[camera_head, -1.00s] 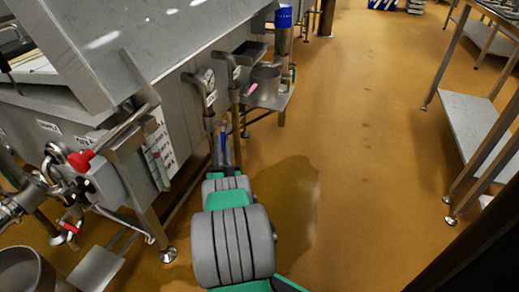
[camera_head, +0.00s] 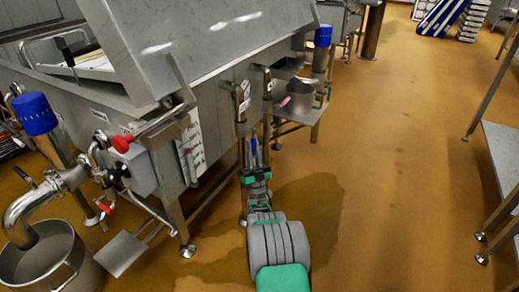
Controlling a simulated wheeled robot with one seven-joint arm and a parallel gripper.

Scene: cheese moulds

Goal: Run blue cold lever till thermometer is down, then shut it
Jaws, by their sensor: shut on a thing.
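The blue lever (camera_head: 253,146) stands roughly upright beside the pipes at the front of the steel vat (camera_head: 225,85). My gripper (camera_head: 255,171) is at the end of my grey and green arm and is shut on the lever's lower part, though the fingertips are small and partly hidden. A round dial (camera_head: 244,88) sits by the pipes above the lever; its needle is too small to read. A white panel with an upright strip gauge (camera_head: 190,155) is on the vat's side, left of my gripper. Its level cannot be read.
A pot (camera_head: 297,97) rests on a shelf behind the lever. A wet patch (camera_head: 325,205) spreads on the floor. Open floor (camera_head: 410,150) lies right.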

